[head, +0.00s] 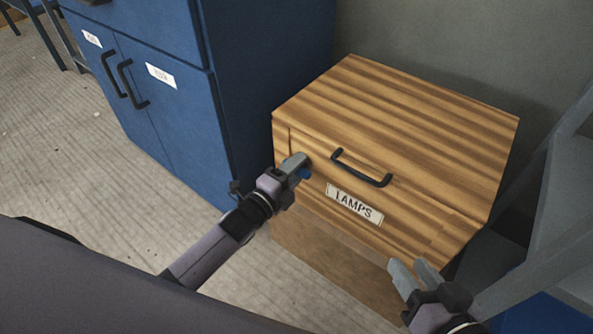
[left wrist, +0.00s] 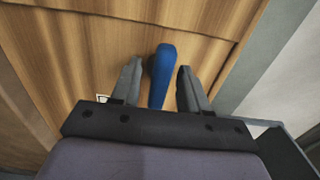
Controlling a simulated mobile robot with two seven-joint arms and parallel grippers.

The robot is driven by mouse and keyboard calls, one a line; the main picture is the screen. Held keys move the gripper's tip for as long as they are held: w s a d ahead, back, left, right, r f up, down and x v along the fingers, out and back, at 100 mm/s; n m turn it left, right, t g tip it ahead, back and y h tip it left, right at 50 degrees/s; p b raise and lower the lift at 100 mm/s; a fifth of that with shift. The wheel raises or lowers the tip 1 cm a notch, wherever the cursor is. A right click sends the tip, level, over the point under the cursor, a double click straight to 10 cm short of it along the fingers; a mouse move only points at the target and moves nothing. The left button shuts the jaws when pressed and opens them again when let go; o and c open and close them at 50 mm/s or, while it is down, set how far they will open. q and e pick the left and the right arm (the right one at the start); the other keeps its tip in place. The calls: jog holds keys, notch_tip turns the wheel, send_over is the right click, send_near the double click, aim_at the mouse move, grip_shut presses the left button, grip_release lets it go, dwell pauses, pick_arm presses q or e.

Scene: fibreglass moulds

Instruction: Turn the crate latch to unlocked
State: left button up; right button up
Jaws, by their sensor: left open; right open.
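The wooden crate (head: 430,130) has a front with a black handle and a label reading LAMPS. A blue latch (left wrist: 162,75) shows in the left wrist view as a lever against the crate's wood; in the head view only a bit of the latch (head: 305,173) shows beside my gripper. My left gripper (head: 298,163) is at the left part of the crate front. In the left wrist view its open fingers (left wrist: 158,85) stand on either side of the latch, with small gaps visible. My right gripper (head: 415,270) is open and empty near the crate's lower right front.
A blue cabinet (head: 180,120) with black handles stands close to the crate's left. A grey shelf frame (head: 550,210) stands at the right. The black crate handle (head: 360,170) sticks out right of my left gripper. The floor (head: 70,150) at left is clear.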

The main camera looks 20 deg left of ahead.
pick_arm(q)
jog(key=shift+w+d, duration=0.1)
jog(key=shift+w, duration=0.1)
jog(key=shift+c, duration=0.3)
jog(key=c, duration=0.7)
